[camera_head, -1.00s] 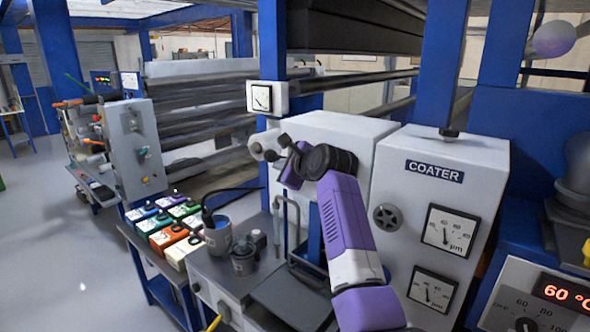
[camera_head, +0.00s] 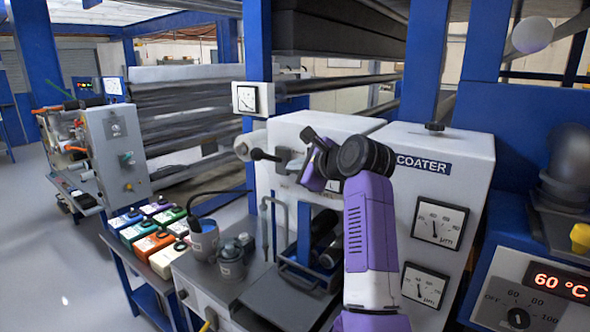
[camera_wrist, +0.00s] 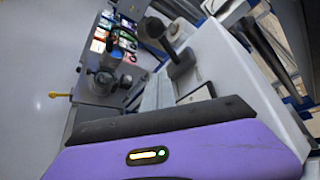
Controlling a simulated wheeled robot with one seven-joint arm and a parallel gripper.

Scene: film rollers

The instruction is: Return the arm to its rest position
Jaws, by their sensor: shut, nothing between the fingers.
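My purple and grey arm (camera_head: 369,225) rises in front of the coater (camera_head: 440,152). It bends at a dark round joint, and my gripper (camera_head: 316,163) is beyond it, in front of the coater's white housing. The gripper is shut and empty, seen edge-on. In the wrist view its purple body and dark front edge (camera_wrist: 165,120) fill the bottom. A black crank handle (camera_wrist: 180,62) of the coater is close beyond it; I cannot tell how wide the gap is. The handle also shows left of the gripper in the head view (camera_head: 262,154).
Coloured boxes (camera_head: 152,243) stand at left. A heater panel (camera_head: 535,300) reading 60 °C is at right. Open floor lies far left.

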